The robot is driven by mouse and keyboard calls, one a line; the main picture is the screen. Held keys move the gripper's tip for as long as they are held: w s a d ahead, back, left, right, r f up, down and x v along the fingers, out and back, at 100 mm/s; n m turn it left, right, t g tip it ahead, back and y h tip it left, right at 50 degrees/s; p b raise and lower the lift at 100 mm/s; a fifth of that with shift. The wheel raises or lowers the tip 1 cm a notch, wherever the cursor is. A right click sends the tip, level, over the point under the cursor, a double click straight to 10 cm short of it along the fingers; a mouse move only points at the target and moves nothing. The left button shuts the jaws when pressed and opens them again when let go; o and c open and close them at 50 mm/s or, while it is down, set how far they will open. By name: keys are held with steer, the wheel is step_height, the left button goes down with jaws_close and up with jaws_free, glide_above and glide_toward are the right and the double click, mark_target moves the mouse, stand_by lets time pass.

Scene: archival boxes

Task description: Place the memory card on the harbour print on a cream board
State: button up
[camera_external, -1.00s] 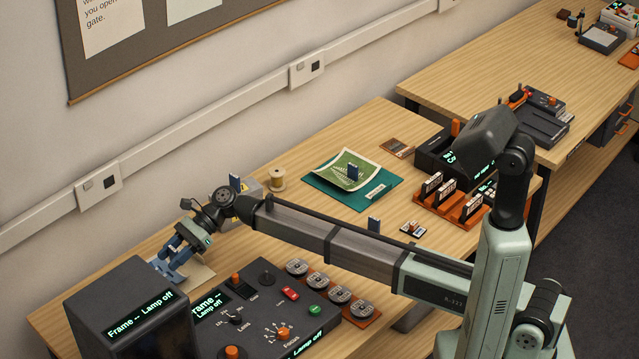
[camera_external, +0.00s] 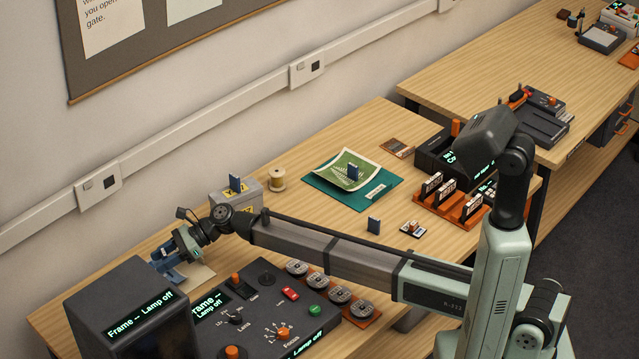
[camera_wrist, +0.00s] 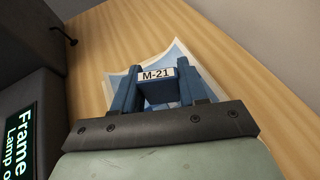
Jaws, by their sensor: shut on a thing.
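My gripper (camera_external: 166,268) is at the far left of the bench, pointing down. In the wrist view its two blue fingers (camera_wrist: 157,84) are shut on a dark blue memory card (camera_wrist: 157,92) with a white label reading M-21. Under the card is a blue print on a cream board (camera_wrist: 172,53), partly hidden by the fingers and card. The board's pale edge shows beside the gripper in the external view (camera_external: 200,276). I cannot tell whether the card touches the print.
A dark console with a "Frame -- Lamp off" screen (camera_external: 140,312) stands close in front of my gripper. A thread spool (camera_external: 277,180) is near the box.

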steer(key=shift+f, duration=1.8)
steer(key=shift+f, duration=0.15)
steer(key=o, duration=1)
steer(key=shift+o, duration=0.2)
steer(key=shift+d+r, duration=0.25)
steer(key=shift+r, duration=0.05)
steer(key=v, duration=1.1)
steer(key=shift+w+d, duration=0.15)
steer(key=shift+w, duration=0.05)
